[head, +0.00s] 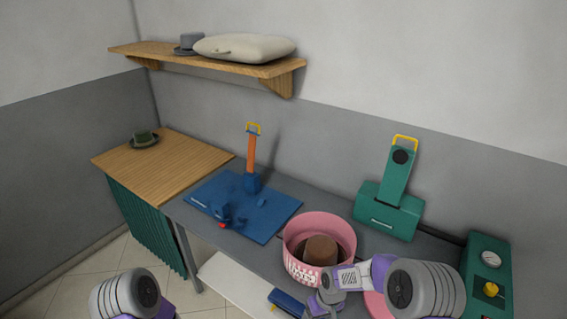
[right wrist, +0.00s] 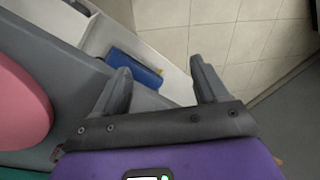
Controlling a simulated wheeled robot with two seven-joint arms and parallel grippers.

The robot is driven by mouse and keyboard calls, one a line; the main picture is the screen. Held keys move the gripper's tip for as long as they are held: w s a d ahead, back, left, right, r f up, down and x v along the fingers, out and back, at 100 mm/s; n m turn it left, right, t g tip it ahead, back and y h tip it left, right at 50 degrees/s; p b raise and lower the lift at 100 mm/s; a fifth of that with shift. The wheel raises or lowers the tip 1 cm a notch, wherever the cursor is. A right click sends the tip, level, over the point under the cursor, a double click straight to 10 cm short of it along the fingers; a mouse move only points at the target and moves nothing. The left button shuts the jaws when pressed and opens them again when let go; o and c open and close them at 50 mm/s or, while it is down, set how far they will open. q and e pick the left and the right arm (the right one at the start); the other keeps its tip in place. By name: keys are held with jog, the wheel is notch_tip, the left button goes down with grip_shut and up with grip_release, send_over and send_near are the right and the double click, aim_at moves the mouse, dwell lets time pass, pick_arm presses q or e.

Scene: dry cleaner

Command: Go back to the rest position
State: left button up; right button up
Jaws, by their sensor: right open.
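My right gripper (head: 325,298) is at the bottom of the head view, in front of the pink round box (head: 292,262). In the right wrist view my right gripper (right wrist: 160,78) has its two fingers spread apart with nothing between them. A brown hat (head: 320,250) sits inside the pink box. My left arm shows only at the lower left edge of the head view, and its gripper is out of frame.
A grey counter holds a blue mat (head: 265,218), a green press-like device (head: 388,215) and a green box with a dial (head: 487,275). A pink round piece (head: 378,305) is partly behind my right arm. A blue object (head: 287,302) lies on a white surface (head: 235,278) below the counter.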

jog(key=s+f+m+t+y+b, duration=0.1)
jog(key=s+f+m+b, duration=0.5)
jog(key=s+f, duration=1)
jog(key=s+y, duration=0.1)
jog(key=s, duration=0.3)
jog(key=shift+s+a+f, duration=0.15)
jog(key=shift+a+f, duration=0.25)
jog(key=shift+d, duration=0.1)
